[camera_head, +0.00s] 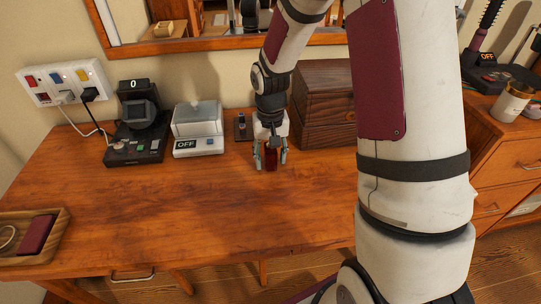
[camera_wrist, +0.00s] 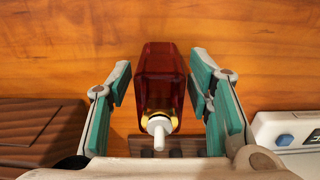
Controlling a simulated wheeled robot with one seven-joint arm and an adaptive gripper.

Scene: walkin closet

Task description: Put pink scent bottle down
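The scent bottle (camera_head: 271,160) looks dark red, with a gold collar and a white nozzle in the wrist view (camera_wrist: 159,88). It appears upright on the wooden desk, with its nozzle toward my wrist. My gripper (camera_head: 271,164) points down over it, with one finger on each side. In the wrist view my gripper (camera_wrist: 160,75) is open, and a narrow strip of desk shows between the bottle and each finger. The exact contact under the bottle's base is hidden.
A brown wooden box (camera_head: 325,105) stands close on the right. A white scale-like device (camera_head: 198,130) and a black device (camera_head: 137,125) stand left. A wooden tray (camera_head: 50,222) lies at the front left. The desk's middle and front (camera_head: 180,205) are clear.

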